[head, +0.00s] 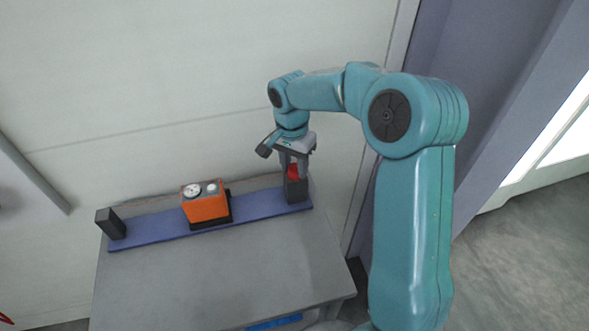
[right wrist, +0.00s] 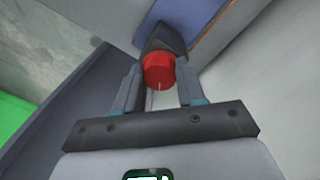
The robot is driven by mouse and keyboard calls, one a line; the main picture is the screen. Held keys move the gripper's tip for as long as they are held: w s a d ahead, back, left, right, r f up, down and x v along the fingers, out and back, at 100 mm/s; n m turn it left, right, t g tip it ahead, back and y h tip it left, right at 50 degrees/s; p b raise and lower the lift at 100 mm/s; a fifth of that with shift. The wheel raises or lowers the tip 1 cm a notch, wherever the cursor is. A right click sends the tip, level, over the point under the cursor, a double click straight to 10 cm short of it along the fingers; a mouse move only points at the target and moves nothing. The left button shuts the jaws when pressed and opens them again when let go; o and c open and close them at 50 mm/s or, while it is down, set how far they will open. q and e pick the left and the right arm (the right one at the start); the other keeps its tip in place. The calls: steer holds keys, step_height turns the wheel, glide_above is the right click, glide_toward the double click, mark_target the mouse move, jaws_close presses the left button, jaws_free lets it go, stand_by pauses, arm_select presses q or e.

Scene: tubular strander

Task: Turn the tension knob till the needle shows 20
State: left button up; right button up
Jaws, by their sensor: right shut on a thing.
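The red tension knob (head: 293,172) sits on top of a dark post at the right end of a blue rail. My right gripper (head: 294,170) comes down on it from above and is shut on it. In the right wrist view the red knob (right wrist: 159,71) with a short white mark lies between the two fingers (right wrist: 157,85). An orange gauge box (head: 206,207) stands mid-rail with a round white dial (head: 192,190) on top. The needle is too small to read. My left gripper is not in view.
The blue rail (head: 160,226) lies along the back of a grey table (head: 220,270). A dark block (head: 111,223) stands at its left end. A pale wall is close behind. The front of the tabletop is clear.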

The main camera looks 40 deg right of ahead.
mark_target(293, 166)
steer(key=m+b, duration=0.1)
steer(key=m, duration=0.2)
steer(key=shift+w+m, duration=0.1)
steer(key=shift+m, duration=0.2)
steer(key=shift+d+m+b, duration=0.1)
steer(key=shift+m+b, duration=0.35)
steer(key=shift+m, duration=0.95)
steer(key=shift+r, duration=0.1)
steer(key=o, duration=1.1)
steer(key=shift+c, duration=0.2)
step_height(293, 166, up, 16)
steer(key=p, duration=0.1)
steer(key=shift+w+r, duration=0.15)
steer(key=shift+w, duration=0.15)
steer(key=shift+d, duration=0.1)
